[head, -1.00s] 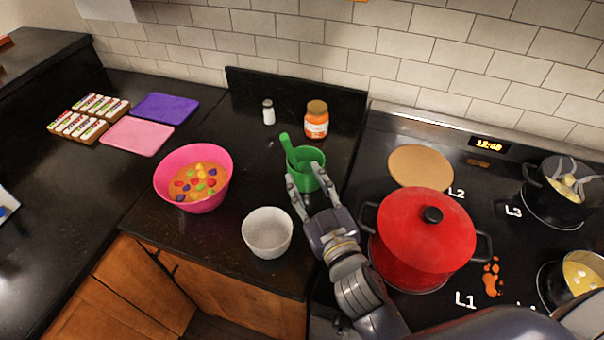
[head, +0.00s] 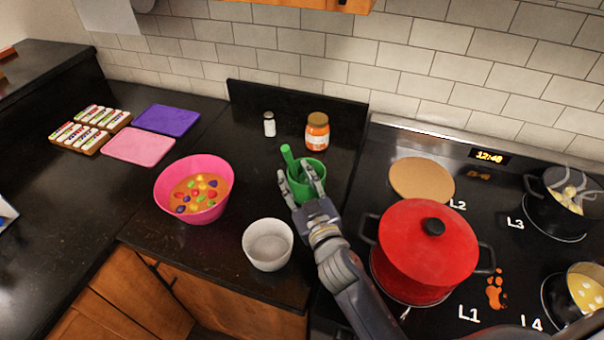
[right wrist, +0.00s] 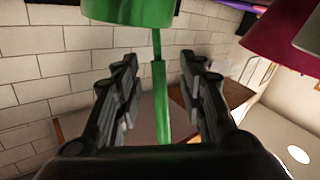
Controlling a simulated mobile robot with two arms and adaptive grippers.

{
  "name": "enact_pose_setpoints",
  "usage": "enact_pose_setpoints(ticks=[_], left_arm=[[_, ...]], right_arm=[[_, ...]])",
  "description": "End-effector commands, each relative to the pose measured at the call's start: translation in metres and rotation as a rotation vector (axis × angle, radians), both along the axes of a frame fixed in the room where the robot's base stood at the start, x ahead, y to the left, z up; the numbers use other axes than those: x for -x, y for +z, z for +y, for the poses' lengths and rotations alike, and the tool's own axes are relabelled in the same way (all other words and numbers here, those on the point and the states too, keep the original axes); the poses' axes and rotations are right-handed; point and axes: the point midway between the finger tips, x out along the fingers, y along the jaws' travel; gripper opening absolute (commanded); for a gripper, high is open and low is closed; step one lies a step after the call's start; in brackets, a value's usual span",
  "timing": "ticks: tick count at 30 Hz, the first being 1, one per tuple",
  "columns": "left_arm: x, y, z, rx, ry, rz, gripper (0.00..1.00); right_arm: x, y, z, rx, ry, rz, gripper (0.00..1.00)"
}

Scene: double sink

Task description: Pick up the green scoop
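My right gripper (head: 297,181) is at the cup's front left, fingers apart, and partly covers the cup. In the right wrist view the scoop's handle (right wrist: 161,100) lies between the two open fingers (right wrist: 160,75), with a gap on each side. My left gripper is not in view.
A pink bowl (head: 164,193) with colourful pieces and a white bowl (head: 268,247) stand left of my right gripper. A red pot (head: 415,255) is close to the right of my arm. A jar (head: 317,134) and a white shaker (head: 269,125) stand behind the cup.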

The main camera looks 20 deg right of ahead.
Motion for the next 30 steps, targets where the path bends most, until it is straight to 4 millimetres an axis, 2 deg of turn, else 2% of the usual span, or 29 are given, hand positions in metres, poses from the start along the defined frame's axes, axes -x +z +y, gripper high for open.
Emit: enact_pose_setpoints(ticks=[1, 6, 14, 15, 20, 30], left_arm=[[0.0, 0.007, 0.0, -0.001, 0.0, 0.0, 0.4], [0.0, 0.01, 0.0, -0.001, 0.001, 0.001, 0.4], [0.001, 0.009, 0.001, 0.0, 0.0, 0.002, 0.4], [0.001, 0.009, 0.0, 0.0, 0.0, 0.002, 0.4], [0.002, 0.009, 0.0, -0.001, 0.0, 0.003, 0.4], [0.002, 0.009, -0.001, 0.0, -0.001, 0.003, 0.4]], right_arm=[[-0.008, 0.004, -0.001, 0.001, -0.001, 0.0, 0.38], [-0.026, 0.001, 0.001, -0.001, 0.0, 0.0, 0.38], [-0.028, -0.001, 0.002, 0.0, 0.001, 0.0, 0.38], [-0.028, -0.001, 0.002, -0.001, 0.001, 0.0, 0.35], [-0.028, -0.001, 0.002, -0.001, 0.001, 0.0, 0.0], [-0.028, 0.0, 0.002, -0.001, 0.001, 0.0, 0.0]])
